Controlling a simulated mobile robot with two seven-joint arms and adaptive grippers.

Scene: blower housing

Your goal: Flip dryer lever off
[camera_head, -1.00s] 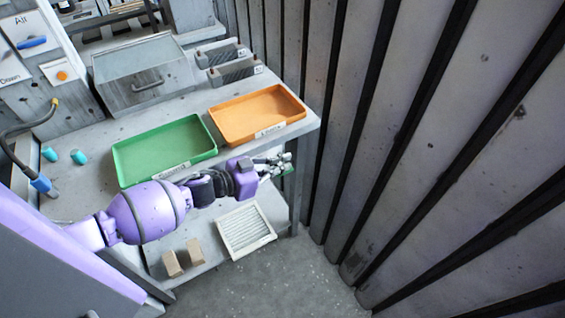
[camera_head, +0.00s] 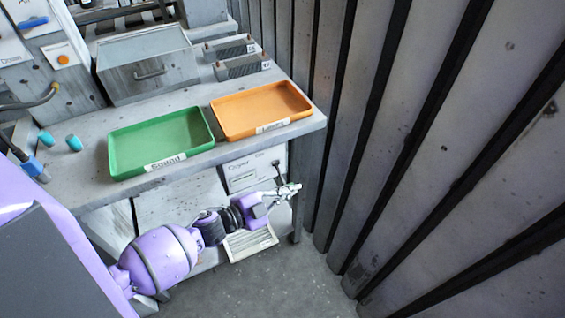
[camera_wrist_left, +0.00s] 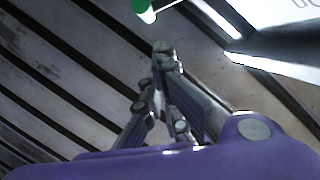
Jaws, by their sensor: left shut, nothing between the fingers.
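The dryer (camera_head: 240,173) is a pale box labelled "Dryer" under the workbench, partly hidden by my left arm. A dark lever (camera_head: 277,168) shows on its front near the right side; its lower end is too small to read clearly. My left gripper (camera_head: 291,189) is shut and empty, just in front of and below the lever; I cannot tell whether they touch. In the left wrist view, the closed fingertips (camera_wrist_left: 163,50) point up the picture. A green-and-white rounded tip (camera_wrist_left: 145,9) on a thin rod, possibly the lever's end, lies beyond them, apart in the picture.
A green tray (camera_head: 160,168) and an orange tray (camera_head: 262,132) sit on the workbench (camera_head: 85,190) above the arm. A slatted metal wall (camera_head: 400,150) stands close on the right. A white grille (camera_head: 250,243) lies below the arm. Grey floor (camera_head: 290,280) is clear.

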